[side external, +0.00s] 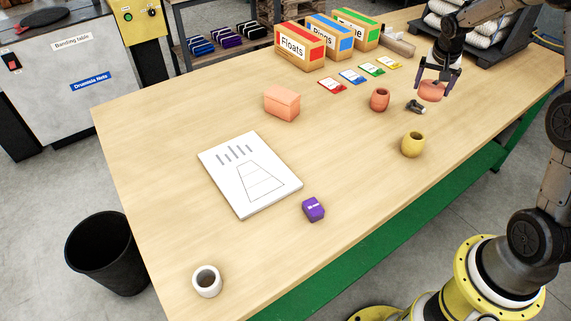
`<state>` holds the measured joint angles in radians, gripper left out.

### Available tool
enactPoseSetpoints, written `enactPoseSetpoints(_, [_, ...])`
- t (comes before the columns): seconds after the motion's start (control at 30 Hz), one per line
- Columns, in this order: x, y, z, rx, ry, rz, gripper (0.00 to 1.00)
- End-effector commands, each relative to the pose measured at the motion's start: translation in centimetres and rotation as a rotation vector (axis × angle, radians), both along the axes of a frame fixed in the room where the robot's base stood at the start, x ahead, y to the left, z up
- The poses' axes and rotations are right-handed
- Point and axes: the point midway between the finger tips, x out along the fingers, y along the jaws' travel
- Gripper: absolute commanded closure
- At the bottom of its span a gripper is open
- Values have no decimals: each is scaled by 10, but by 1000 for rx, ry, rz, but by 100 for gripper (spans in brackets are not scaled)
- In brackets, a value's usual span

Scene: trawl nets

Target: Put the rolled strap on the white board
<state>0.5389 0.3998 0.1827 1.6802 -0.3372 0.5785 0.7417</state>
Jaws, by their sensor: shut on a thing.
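My gripper (436,82) is at the upper right, pointing down over the far right part of the table. It is shut on a salmon-orange, rounded, roll-like thing, which looks like the rolled strap (431,91). The strap appears held a little above the tabletop, though the exact gap is hard to tell. The white board (233,191) lies flat on the table, left of centre and well away from my gripper. It carries a printed trapezoid net outline and several short bars, and nothing lies on it.
Near my gripper are a small dark metal part (415,106), a terracotta cup (379,99) and a yellow cup (413,144). A salmon block (282,102) stands behind the board, a purple bundle (313,209) right of it. A white cup (207,281) is at front left. Labelled boxes (300,47) line the back.

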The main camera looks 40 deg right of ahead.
Motion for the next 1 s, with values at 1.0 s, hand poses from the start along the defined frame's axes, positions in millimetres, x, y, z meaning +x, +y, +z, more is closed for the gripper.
enactPoseSetpoints(1.0, [22, 451, 23, 1, -24, 981, 75])
